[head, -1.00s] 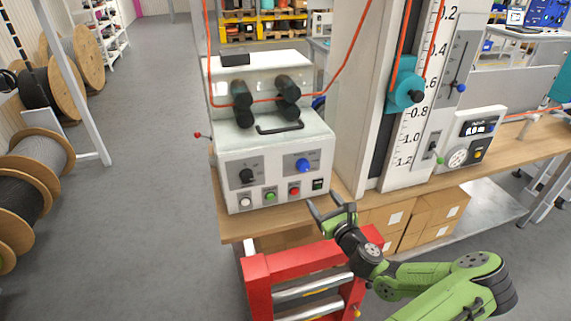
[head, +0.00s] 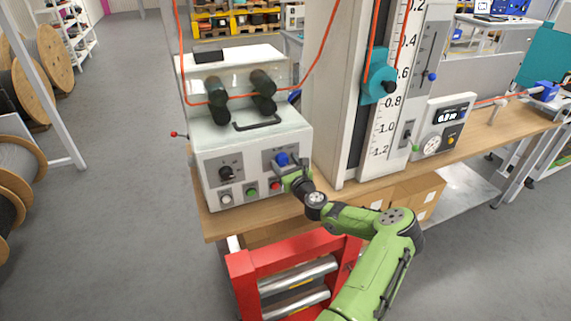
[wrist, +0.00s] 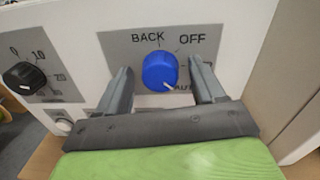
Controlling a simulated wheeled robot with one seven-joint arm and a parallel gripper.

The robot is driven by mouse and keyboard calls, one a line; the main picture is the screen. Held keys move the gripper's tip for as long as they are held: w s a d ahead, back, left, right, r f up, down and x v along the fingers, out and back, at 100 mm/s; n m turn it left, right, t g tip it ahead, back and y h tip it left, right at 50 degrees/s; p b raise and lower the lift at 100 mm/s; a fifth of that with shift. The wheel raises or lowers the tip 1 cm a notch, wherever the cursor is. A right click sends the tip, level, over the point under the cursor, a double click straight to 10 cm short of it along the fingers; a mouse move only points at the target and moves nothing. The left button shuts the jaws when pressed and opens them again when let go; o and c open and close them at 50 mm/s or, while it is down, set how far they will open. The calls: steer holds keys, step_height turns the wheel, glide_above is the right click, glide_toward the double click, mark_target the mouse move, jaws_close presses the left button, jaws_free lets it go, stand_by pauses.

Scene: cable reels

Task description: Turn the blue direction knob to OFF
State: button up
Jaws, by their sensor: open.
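The blue direction knob (head: 282,159) is on the front panel of the white machine (head: 222,152). In the wrist view the knob (wrist: 159,71) sits on a grey plate, with BACK above it and OFF to its upper right. Its white mark points to the lower right, toward a partly hidden label starting "AU". Another label at its right is mostly covered by a finger. My gripper (head: 287,174) is at the panel, open, with one finger on each side of the knob. In the wrist view gaps show between the fingers (wrist: 161,76) and the knob.
A black dial (wrist: 24,77) is left of the knob. White, green and red buttons (head: 251,192) sit in a row below, close to my gripper. A tall scaled column (head: 335,120) stands just right of the machine. A red frame with rollers (head: 240,275) is below the bench edge.

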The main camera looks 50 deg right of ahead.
steer(key=shift+c, duration=0.3)
steer(key=c, duration=1)
steer(key=shift+n, duration=0.3)
steer(key=n, duration=0.3)
steer(key=shift+a+n+b, duration=0.1)
steer(key=shift+n+b, duration=0.2)
steer(key=shift+b, duration=0.05)
steer(key=n+b, duration=0.2)
steer(key=n, duration=0.2)
steer(key=shift+f, duration=0.1)
steer(key=n+b, duration=0.1)
steer(key=n, duration=0.1)
steer(key=n+b, duration=0.2)
steer(key=shift+w+a+f+n+g, duration=0.1)
steer(key=shift+f+n+g, duration=0.05)
steer(key=shift+n+g, duration=0.2)
steer(key=n+b, duration=0.4)
steer(key=shift+b, duration=0.35)
steer(key=shift+n, duration=0.35)
